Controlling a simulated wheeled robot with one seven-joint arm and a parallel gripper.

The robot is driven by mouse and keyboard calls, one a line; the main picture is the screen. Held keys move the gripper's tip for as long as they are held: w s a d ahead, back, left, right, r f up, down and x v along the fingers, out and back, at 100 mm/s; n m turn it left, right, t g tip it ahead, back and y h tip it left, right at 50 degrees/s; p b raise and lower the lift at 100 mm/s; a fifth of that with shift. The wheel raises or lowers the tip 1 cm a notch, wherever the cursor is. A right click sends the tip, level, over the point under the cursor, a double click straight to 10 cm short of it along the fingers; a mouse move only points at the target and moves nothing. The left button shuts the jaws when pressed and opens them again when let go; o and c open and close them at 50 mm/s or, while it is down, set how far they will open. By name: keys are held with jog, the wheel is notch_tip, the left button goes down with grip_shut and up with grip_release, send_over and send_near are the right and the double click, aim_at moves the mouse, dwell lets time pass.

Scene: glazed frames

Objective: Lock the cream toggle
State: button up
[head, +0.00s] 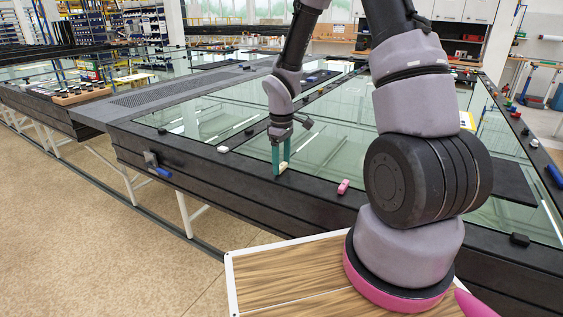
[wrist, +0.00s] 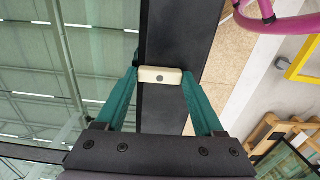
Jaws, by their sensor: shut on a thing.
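The cream toggle (wrist: 160,75) is a small block with a dark dot on its face, on the black frame bar (wrist: 168,110) beside the glass. In the head view the cream toggle (head: 283,167) sits on the near frame edge, partly hidden by my fingers. My gripper (head: 281,168) reaches down to it with two green fingers. In the wrist view my gripper (wrist: 160,76) has a fingertip at each end of the toggle and is shut on it. I cannot tell from these views whether the toggle is locked.
A pink toggle (head: 343,187) sits to the right on the same frame edge, and a white one (head: 223,149) to the left. A lever with a blue handle (head: 163,172) is on the frame's side. Glass panes (head: 330,125) lie behind.

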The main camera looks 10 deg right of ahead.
jog(key=o, duration=1.4)
notch_tip(320, 180, up, 11)
jog(key=shift+f, duration=0.1)
notch_tip(320, 180, up, 14)
jog(key=m+t, duration=0.3)
jog(key=m, duration=0.3)
send_over(282, 165)
jog(key=s+d, duration=0.4)
jog(key=s, duration=0.3)
jog(key=s+r+m+t, duration=0.1)
jog(key=s+r+m, duration=0.1)
jog(key=s+r, duration=0.1)
jog(key=s+r+m+t+y, duration=0.1)
jog(key=s+r+m, duration=0.2)
jog(key=s, duration=0.1)
jog(key=s+d+r+m+t+y, duration=0.1)
jog(key=s+r+m+t, duration=0.1)
jog(key=s+r, duration=0.1)
jog(key=shift+s+d+r+m, duration=0.1)
jog(key=shift+s+m, duration=0.2)
jog(key=shift+s, duration=0.5)
